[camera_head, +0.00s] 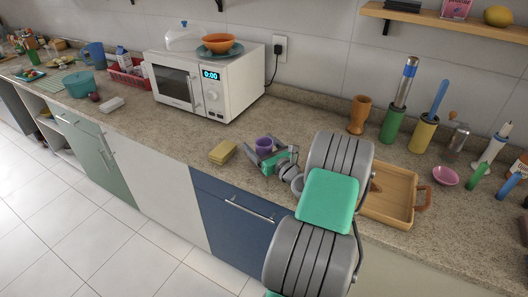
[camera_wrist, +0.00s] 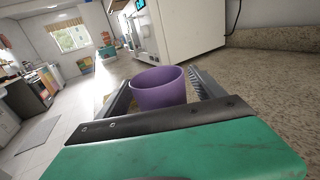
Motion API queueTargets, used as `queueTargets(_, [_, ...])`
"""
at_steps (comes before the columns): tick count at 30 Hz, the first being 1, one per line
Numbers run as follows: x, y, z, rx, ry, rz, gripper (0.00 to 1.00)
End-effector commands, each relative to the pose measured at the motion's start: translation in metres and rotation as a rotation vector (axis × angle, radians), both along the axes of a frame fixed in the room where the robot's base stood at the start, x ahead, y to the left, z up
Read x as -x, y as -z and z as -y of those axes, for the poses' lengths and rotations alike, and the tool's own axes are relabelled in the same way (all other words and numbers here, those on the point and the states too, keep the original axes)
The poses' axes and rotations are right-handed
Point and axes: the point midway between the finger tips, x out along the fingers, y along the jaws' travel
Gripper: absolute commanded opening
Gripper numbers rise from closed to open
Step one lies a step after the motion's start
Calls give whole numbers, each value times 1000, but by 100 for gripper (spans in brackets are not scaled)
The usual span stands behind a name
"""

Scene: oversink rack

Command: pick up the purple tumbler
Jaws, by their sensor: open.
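The purple tumbler (camera_head: 264,146) stands upright on the speckled stone counter in the head view, near the front edge and to the right of the microwave. In the wrist view the tumbler (camera_wrist: 159,88) is between the two fingers, its open rim facing up and its lower part hidden by my gripper's dark bar. My gripper (camera_head: 262,159) is low over the counter, with its fingers open on either side of the tumbler. It also shows in the wrist view (camera_wrist: 155,90). I cannot tell whether either finger touches the tumbler.
A yellow sponge (camera_head: 222,152) lies just left of my gripper. The white microwave (camera_head: 228,89) stands behind to the left, with an orange bowl (camera_head: 218,43) on top. A wooden tray (camera_head: 391,205) sits right of my arm. Counter behind the tumbler is clear.

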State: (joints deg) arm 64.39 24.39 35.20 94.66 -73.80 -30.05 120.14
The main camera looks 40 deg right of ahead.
Motion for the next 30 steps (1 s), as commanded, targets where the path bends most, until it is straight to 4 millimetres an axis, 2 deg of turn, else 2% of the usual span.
queueTargets(2, [-7,0,2,0,1,0,78])
queueTargets(8, [-7,0,3,0,4,0,78])
queueTargets(30, [-7,0,3,0,4,0,19])
